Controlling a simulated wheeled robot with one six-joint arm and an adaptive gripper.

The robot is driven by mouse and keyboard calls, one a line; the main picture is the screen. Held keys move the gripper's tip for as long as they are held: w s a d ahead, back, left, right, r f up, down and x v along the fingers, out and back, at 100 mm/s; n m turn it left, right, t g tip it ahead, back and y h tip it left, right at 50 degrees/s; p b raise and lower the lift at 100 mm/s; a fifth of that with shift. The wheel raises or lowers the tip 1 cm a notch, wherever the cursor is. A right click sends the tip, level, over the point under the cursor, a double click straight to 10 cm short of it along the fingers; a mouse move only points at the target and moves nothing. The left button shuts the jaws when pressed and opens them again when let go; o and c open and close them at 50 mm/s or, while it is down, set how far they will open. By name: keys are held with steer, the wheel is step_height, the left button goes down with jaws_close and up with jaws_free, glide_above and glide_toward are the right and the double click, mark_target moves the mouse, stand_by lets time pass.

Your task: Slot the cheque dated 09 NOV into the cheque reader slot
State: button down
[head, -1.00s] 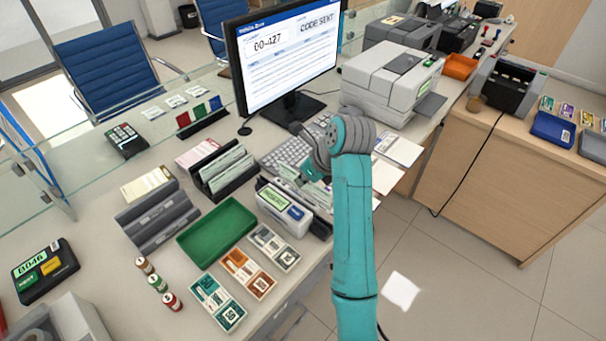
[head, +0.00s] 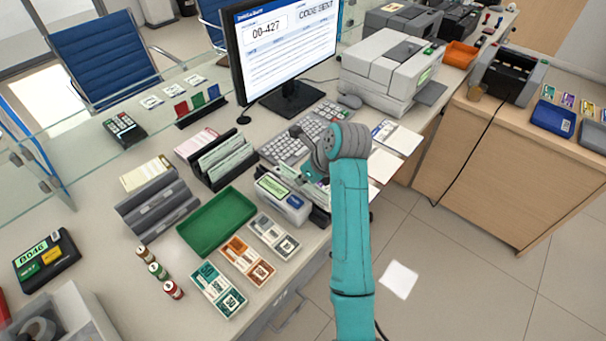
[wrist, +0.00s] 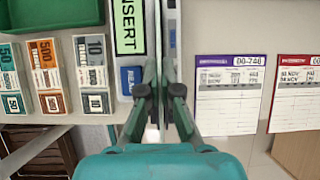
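The cheque reader (head: 281,200) is a pale box with a green display and a blue label, at the counter's front edge. In the wrist view its display (wrist: 129,27) reads INSERT. My gripper (wrist: 161,75) is beside the reader's right side, its fingers close together on a thin sheet seen edge-on. It seems to be a pale green cheque (head: 286,171), partly visible by my gripper in the head view. Its date cannot be read. The slot is not clearly seen. A dark rack (head: 236,175) holds several more green cheques behind the reader.
A green tray (head: 217,222) and banknote bundles (head: 247,260) lie left of the reader. A keyboard (head: 291,139) and monitor (head: 284,55) stand behind it. Printed slips, one with a purple header (wrist: 228,95), lie to the right. A printer (head: 392,70) stands farther back.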

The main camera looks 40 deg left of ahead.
steer(key=shift+f, duration=1.3)
steer(key=shift+f, duration=0.1)
steer(key=c, duration=1.2)
jaws_free()
steer(key=shift+c, duration=0.2)
steer(key=shift+r, duration=3.5)
